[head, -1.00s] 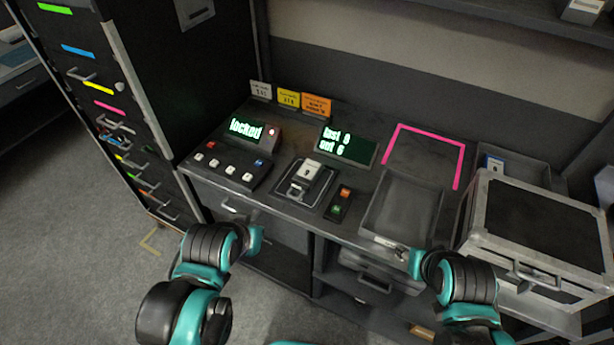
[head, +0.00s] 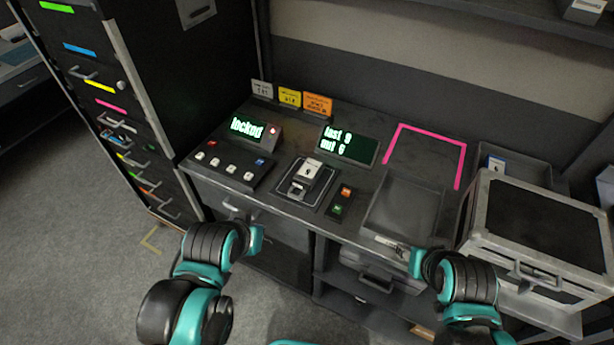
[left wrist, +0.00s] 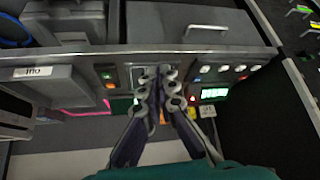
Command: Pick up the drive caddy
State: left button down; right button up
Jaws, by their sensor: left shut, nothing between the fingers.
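A small grey unit with a white label (head: 313,170), which looks like the drive caddy, sits in a dark dock (head: 291,198) in the middle of the bench. My left gripper (left wrist: 158,82) is shut and empty in the left wrist view, pointing at the bench front. In the head view my left arm ends in front of the bench, lower left of the dock, and its fingertips are hard to make out. My right gripper (head: 402,251) is at the front edge of the grey tray (head: 375,225); its fingers are too small and dark to read.
A button panel (head: 232,170) and a "locked" display (head: 254,130) stand left of the dock. A red and green button box (head: 342,202) is close on its right. A metal-edged case (head: 540,225) stands at the right. A pink outline (head: 430,133) marks clear bench.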

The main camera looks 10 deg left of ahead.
pick_arm(q)
jog(key=c, duration=2.3)
grip_release()
jog(key=o, duration=0.4)
jog(key=shift+r, duration=0.1)
jog(key=shift+o, duration=0.2)
jog(key=w+d+r+g+p, duration=0.1)
jog(key=w+r+g+p, duration=0.15)
jog(key=w, duration=0.35)
jog(key=m+g+h+p, duration=0.2)
jog(key=m+g, duration=0.2)
jog(key=g, duration=0.1)
send_over(302, 193)
jog(key=a, duration=0.1)
notch_tip(302, 193, down, 9)
jog(key=f, duration=0.2)
jog(key=f+b, duration=0.1)
jog(key=f, duration=0.1)
jog(key=f+b, duration=0.1)
jog(key=f, duration=0.2)
jog(key=shift+w+d, duration=0.1)
jog(key=shift+d, duration=0.25)
jog(key=shift+c, duration=0.2)
